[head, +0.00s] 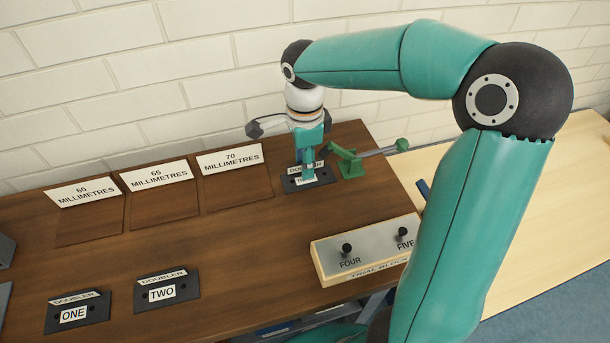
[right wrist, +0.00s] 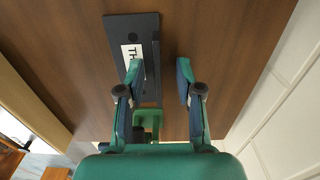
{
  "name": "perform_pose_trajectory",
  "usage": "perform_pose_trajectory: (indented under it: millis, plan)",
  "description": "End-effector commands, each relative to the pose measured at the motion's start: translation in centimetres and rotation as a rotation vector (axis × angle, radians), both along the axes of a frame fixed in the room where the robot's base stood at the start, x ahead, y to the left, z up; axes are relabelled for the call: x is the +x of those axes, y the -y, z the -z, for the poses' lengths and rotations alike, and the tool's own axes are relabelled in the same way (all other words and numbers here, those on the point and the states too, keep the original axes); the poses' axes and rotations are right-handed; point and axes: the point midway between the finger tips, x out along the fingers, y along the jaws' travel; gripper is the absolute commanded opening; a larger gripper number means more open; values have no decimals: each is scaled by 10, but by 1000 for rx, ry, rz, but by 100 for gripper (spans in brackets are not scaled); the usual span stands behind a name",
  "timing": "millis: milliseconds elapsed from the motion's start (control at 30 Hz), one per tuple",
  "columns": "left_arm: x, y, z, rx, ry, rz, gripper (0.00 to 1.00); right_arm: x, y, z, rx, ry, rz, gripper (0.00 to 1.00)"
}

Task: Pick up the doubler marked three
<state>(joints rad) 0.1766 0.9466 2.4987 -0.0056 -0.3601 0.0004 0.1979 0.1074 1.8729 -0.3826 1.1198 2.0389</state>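The doubler marked three (head: 323,180) is a dark plate lying on the brown table, below the head view's right gripper (head: 308,177). The gripper hides part of its white labels. In the right wrist view the doubler (right wrist: 121,27) shows part of its label and a raised dark edge along its right side. My right gripper (right wrist: 161,72) is open there: one finger overlaps the label, the other is right of the raised edge, with a gap between. I cannot tell whether either finger touches the doubler. My left gripper is not in view.
A green clamp (head: 350,165) stands just right of the doubler. The trial block (head: 335,275) with two knobs is in front. Doublers one (head: 95,318) and two (head: 183,297) lie at front left. Three millimetre-marked places (head: 165,205) line the back, by a white brick wall (head: 100,100).

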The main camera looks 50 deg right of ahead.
Motion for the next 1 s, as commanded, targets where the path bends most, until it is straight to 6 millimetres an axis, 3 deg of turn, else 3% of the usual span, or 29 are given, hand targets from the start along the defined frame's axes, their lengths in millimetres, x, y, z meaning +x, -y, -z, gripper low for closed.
perform_pose_trajectory:
  millis: [167, 367, 1000]
  plan:
    - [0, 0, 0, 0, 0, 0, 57, 0, 0, 0, 0, 0, 0, 34]
    - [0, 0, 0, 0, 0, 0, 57, 0, 0, -1, 0, 0, 0, 0]
    - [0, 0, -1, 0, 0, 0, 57, 1, 0, -6, -1, 3, 0, 0]
